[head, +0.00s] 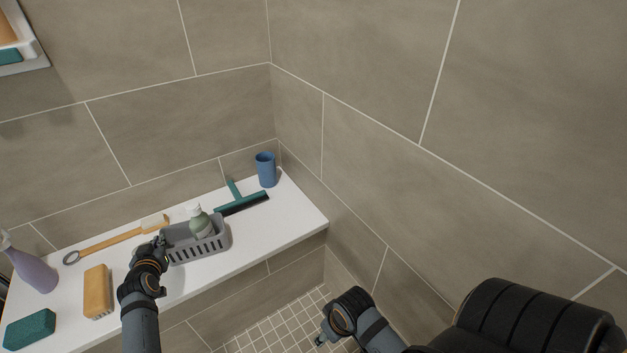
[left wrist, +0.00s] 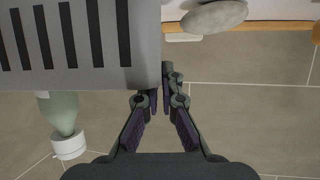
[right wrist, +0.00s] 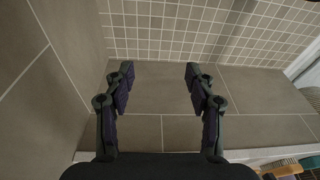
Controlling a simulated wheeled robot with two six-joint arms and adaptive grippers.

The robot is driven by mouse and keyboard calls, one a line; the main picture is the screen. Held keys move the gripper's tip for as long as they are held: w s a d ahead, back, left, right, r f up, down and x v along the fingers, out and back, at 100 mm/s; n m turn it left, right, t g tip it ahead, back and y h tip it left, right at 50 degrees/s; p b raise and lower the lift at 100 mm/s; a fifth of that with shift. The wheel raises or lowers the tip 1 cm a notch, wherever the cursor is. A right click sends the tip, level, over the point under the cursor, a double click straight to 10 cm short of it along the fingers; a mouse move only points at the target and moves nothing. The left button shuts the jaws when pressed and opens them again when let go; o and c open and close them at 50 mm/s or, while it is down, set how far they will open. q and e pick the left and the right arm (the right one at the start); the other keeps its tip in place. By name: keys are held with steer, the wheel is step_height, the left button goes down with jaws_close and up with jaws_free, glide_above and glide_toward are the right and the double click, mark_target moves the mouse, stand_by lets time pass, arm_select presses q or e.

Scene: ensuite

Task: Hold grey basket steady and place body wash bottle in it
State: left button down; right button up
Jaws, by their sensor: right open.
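The grey slotted basket (head: 213,246) sits on the white bench. The green body wash bottle (head: 201,224) with a white cap stands inside it, its lower part hidden by the basket wall. My left gripper (head: 160,241) is at the basket's left end. In the left wrist view, its fingers (left wrist: 164,88) are closed together at the end wall of the basket (left wrist: 80,79), and the bottle (left wrist: 62,115) sticks out past the rim. My right gripper (right wrist: 158,75) is open and empty, away from the bench above the tiled floor; it shows low in the head view (head: 321,341).
On the bench are a teal squeegee (head: 240,201), a blue cup (head: 266,170), a wooden brush (head: 112,241), an orange block (head: 97,291), a teal sponge (head: 29,329) and a purple spray bottle (head: 32,270). Tiled walls close in behind and right.

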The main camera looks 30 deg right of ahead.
steer(key=shift+s+d+r, duration=0.1)
steer(key=shift+s+d, duration=0.05)
steer(key=shift+s, duration=0.5)
arm_select(q)
steer(key=c, duration=1.4)
jaws_free()
steer(key=shift+c, duration=0.2)
arm_select(e)
steer(key=shift+r, duration=0.1)
